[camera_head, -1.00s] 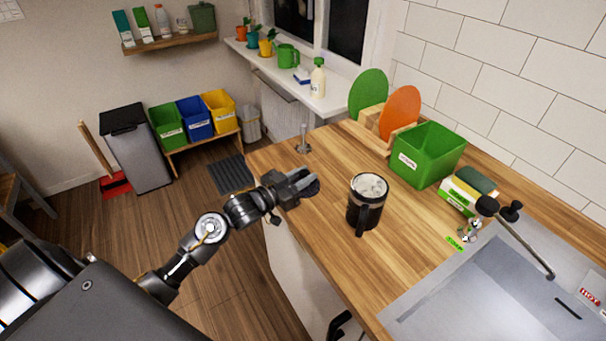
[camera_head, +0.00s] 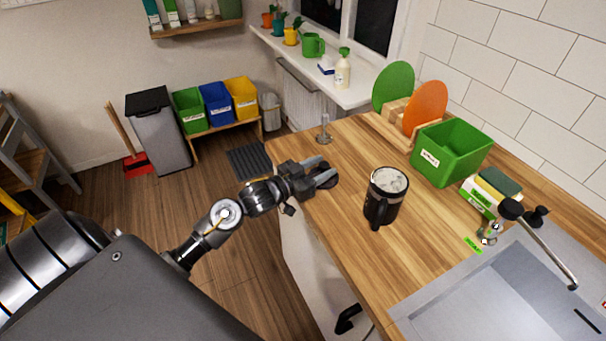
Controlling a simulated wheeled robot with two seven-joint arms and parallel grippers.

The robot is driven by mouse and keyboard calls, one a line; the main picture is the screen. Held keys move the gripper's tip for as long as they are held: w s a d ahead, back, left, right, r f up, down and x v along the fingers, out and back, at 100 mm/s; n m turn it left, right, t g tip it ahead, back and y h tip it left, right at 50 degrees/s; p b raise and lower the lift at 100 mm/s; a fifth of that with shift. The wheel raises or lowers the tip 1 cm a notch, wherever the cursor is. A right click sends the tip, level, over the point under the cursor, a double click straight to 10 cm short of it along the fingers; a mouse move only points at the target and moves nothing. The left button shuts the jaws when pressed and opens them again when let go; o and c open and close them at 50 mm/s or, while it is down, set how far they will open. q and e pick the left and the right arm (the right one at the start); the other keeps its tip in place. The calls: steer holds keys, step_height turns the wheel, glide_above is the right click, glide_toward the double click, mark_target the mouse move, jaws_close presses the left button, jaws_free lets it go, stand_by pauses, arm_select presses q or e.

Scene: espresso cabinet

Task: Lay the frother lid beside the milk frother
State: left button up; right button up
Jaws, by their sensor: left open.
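The milk frother (camera_head: 379,207) is a dark jug with a black handle, standing upright and uncovered on the wooden counter, with pale contents at its top. The frother lid (camera_head: 328,183) is a dark round disc at the counter's left edge, left of the frother and apart from it. My left gripper (camera_head: 327,174) is at the lid with its fingers open, pointing toward the frother. The fingers and wrist partly hide the lid, and it appears to lie on the counter. My right gripper is not in view.
A small metal tool (camera_head: 324,131) stands on the counter behind the left gripper. A green box (camera_head: 452,155) and a wooden rack with green and orange discs (camera_head: 426,105) stand at the back. The sink (camera_head: 490,285) is at right. Counter in front of the frother is clear.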

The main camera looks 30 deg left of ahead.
arm_select(q)
steer(key=b+v, duration=0.1)
steer(key=v, duration=1)
steer(key=shift+b, duration=0.4)
steer(key=shift+s, duration=0.1)
